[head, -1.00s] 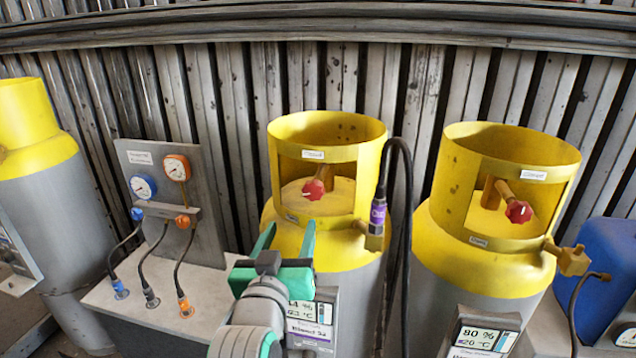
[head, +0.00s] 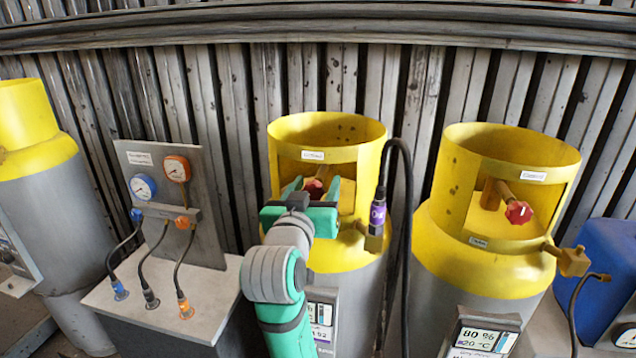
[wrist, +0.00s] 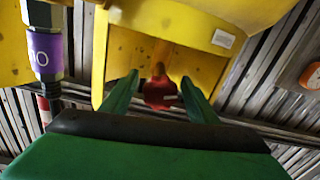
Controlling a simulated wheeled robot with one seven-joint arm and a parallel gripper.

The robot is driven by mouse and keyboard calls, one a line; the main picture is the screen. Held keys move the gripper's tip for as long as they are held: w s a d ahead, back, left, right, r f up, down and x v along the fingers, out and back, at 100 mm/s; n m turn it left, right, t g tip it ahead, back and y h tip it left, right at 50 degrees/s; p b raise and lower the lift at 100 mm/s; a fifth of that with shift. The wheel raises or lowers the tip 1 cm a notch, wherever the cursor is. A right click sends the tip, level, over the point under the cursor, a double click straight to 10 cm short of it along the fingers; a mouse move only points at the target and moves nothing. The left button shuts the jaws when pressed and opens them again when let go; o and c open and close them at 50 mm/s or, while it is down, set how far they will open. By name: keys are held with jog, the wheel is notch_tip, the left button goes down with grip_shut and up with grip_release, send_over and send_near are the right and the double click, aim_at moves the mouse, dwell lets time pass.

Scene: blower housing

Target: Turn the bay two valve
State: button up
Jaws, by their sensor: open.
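The red valve knob (head: 315,187) sits on a brass stem inside the yellow collar (head: 327,127) of the middle cylinder. My gripper (head: 312,186) is at the collar's front window, with its green fingers spread and the knob between or just beyond their tips. In the wrist view, my gripper (wrist: 160,95) has one finger on each side of the red knob (wrist: 160,92), with gaps showing. It does not grip the knob. The bay label on the cylinder's lower display (head: 322,318) is partly hidden by my arm.
A black hose with a purple-tagged coupling (head: 377,213) stands right of the collar. The gauge panel (head: 172,185) with hoses is at the left. Another yellow-topped cylinder (head: 480,270) with a red knob (head: 518,212) is at the right. The collar's rim and window edges surround my fingers closely.

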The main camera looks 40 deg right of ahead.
jog(key=shift+x, duration=0.85)
jog(key=c, duration=1)
jog(key=shift+c, duration=0.2)
